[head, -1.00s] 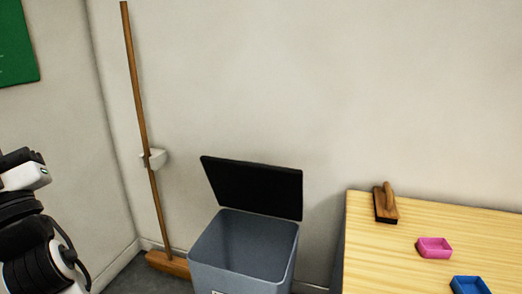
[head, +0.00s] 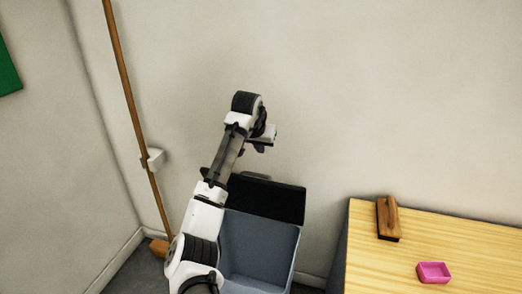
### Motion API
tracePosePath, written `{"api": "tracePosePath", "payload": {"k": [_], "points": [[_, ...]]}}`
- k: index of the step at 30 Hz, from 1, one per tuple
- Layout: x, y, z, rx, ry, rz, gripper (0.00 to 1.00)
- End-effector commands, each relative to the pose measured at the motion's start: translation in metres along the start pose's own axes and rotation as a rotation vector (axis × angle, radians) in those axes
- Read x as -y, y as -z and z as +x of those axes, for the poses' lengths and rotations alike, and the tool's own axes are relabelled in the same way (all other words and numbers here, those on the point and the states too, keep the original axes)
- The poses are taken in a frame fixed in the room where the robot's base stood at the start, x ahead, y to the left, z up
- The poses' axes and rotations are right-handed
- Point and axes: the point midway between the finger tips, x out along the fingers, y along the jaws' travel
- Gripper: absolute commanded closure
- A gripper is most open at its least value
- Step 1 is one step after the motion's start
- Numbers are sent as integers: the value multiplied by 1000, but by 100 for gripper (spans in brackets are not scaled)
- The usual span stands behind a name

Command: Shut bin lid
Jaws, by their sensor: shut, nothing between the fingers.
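The bin (head: 262,250) is grey-blue and stands on the floor left of the table, its top open. Its black lid (head: 275,200) stands raised at the back, leaning toward the wall. My arm reaches up from the bottom across the bin's left side and hides part of the bin and the lid's left end. My gripper (head: 263,147) is above the lid in the picture, shut and empty. It appears apart from the lid; the exact depth between them is unclear. A small dark shape shows just above the lid's top edge.
A broom (head: 130,100) leans in a white wall holder (head: 154,159) at left. The wall behind the bin is bare.

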Motion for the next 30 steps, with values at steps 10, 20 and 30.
{"api": "tracePosePath", "payload": {"k": [10,20,30], "points": [[0,0,64,-1,0,-1,100],[2,-15,85,-7,0,-2,100],[0,-36,78,-6,0,0,100]]}}
